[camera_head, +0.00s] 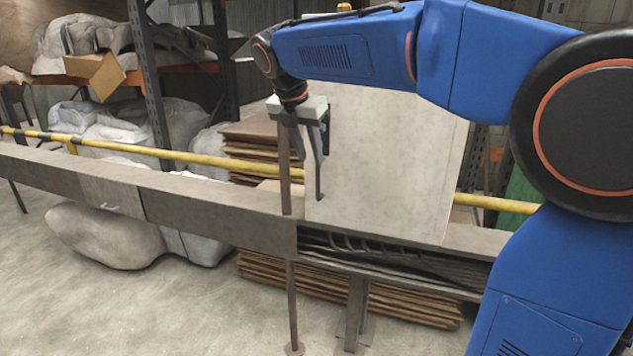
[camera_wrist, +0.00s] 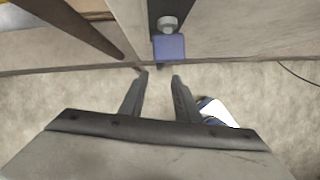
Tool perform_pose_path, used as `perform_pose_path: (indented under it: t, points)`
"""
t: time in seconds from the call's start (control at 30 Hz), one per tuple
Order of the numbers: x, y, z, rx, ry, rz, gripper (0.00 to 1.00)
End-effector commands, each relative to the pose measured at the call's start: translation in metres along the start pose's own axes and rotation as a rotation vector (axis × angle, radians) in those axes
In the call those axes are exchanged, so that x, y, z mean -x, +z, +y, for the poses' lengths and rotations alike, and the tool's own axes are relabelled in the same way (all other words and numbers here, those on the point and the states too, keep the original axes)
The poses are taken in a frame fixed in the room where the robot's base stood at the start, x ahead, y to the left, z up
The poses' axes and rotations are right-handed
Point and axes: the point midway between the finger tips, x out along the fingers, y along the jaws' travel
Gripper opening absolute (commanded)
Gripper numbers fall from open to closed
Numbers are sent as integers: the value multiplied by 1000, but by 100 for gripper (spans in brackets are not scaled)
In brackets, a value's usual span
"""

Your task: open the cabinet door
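A large flat pale grey panel (camera_head: 395,165), which may be the cabinet door, stands upright behind my gripper; I cannot tell for certain that it is the door. My gripper (camera_head: 318,180) points down at the panel's left edge. In the wrist view my gripper (camera_wrist: 160,77) has its two fingers apart with nothing between them. A small blue block (camera_wrist: 170,47) with a grey round knob lies just beyond the fingertips, beside a grey surface (camera_wrist: 240,25). I cannot tell whether the fingers touch anything.
A long grey beam (camera_head: 190,205) crosses the scene, with a yellow rail (camera_head: 190,157) behind it. A thin brown post (camera_head: 292,300) stands close left of my gripper. Dark cables (camera_head: 400,262) lie in a recess below the panel. The floor (camera_head: 130,310) in front is clear.

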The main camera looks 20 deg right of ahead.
Motion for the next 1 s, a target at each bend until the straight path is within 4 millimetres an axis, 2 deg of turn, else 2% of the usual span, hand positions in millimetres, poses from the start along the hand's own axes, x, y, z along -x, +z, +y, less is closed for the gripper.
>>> perform_pose_path:
  t: [0.3, 0.5, 0.7, 1.0]
  points:
    - [-57, 0, 0, 0, -2, 1, 29]
    - [-86, 0, 0, -1, -2, 1, 29]
    - [-101, 0, 0, 0, 0, 0, 29]
    - [-104, 0, 0, 0, 0, 0, 29]
